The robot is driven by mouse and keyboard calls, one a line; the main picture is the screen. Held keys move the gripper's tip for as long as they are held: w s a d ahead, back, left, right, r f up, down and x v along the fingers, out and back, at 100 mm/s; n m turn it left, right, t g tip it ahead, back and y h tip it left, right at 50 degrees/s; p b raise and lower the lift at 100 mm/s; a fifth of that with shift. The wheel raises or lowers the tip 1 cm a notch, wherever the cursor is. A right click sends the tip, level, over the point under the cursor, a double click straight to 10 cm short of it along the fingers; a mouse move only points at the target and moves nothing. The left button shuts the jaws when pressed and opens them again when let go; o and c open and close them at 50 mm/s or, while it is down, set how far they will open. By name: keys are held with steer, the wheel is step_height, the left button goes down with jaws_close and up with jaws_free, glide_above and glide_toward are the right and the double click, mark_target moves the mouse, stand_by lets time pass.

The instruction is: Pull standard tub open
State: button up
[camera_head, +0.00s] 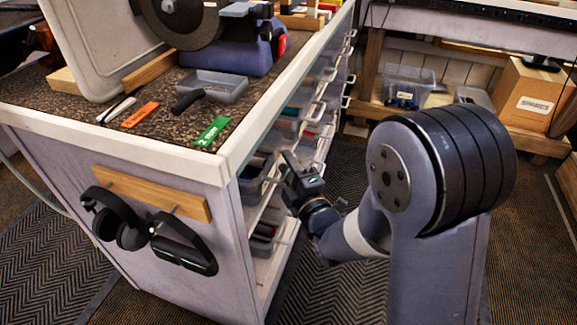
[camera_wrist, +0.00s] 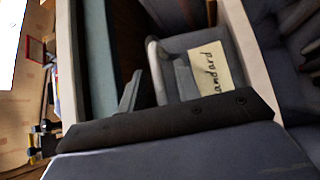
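The standard tub (camera_wrist: 207,45) is a grey tub with a pale paper label (camera_wrist: 210,68), on which the letters "andard" show. Its light grey handle (camera_wrist: 153,60) stands out from its front in the wrist view. My gripper (camera_head: 284,168) is at the open side of the workbench cabinet, close to the tub fronts in the head view. In the wrist view a grey finger (camera_wrist: 131,92) stands just left of the handle. The dark gripper body covers the lower part of the handle. I cannot tell whether the fingers touch or enclose it.
The workbench (camera_head: 140,151) has a green strip (camera_head: 211,131), an orange strip (camera_head: 140,115) and a grey tray (camera_head: 212,84) on top. Ear defenders (camera_head: 120,218) hang on its near side. A cardboard box (camera_head: 534,97) stands on the right shelf. Patterned floor lies beside the cabinet.

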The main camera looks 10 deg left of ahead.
jaws_close()
stand_by(0.4)
steer(key=shift+d, duration=0.1)
